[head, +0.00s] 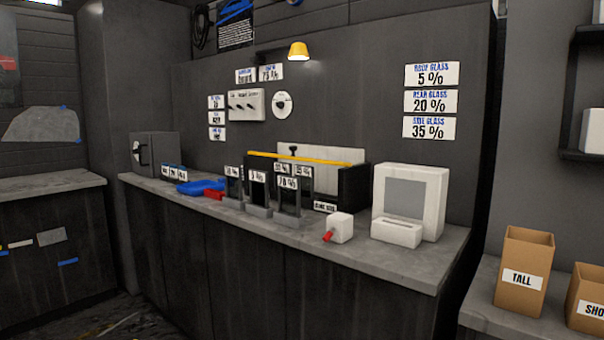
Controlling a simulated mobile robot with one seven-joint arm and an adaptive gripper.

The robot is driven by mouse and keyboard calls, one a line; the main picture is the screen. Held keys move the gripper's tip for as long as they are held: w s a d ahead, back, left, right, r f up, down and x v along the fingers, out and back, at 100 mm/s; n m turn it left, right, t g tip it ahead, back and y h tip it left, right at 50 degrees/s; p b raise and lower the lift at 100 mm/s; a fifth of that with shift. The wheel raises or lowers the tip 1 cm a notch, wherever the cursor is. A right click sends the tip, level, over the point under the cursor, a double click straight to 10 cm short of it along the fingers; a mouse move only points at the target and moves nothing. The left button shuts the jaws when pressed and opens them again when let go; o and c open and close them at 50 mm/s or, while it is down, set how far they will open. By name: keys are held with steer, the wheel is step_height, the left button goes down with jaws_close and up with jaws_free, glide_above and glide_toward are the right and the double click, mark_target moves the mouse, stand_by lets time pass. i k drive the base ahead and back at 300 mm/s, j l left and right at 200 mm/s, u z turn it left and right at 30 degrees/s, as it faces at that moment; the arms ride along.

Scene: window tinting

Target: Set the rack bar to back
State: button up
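A yellow bar (305,159), which looks like the rack bar, runs across the top of a dark rack (353,188) on the grey counter. The bar lies almost level, in front of a white panel with a black knob (293,150). Which position the bar is set to cannot be read from here. Several dark film samples with percent labels, such as one marked 5% (257,177), stand at the rack and hide much of its front. A small label on the rack's lower front is too small to read surely. My gripper is not in view.
On the counter (390,258) are a blue tray (200,187), a white block with a red tip (340,228), a white device with a grey screen (405,197) and a grey box (160,154). A TALL carton (523,270) stands at right.

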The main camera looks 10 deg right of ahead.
mark_target(292, 148)
steer(key=i+l+u, duration=0.3)
steer(key=i, duration=0.35)
steer(key=i+l+u, duration=0.25)
steer(key=i, duration=0.4)
steer(key=i+l+u, duration=0.3)
steer(key=i+l, duration=0.3)
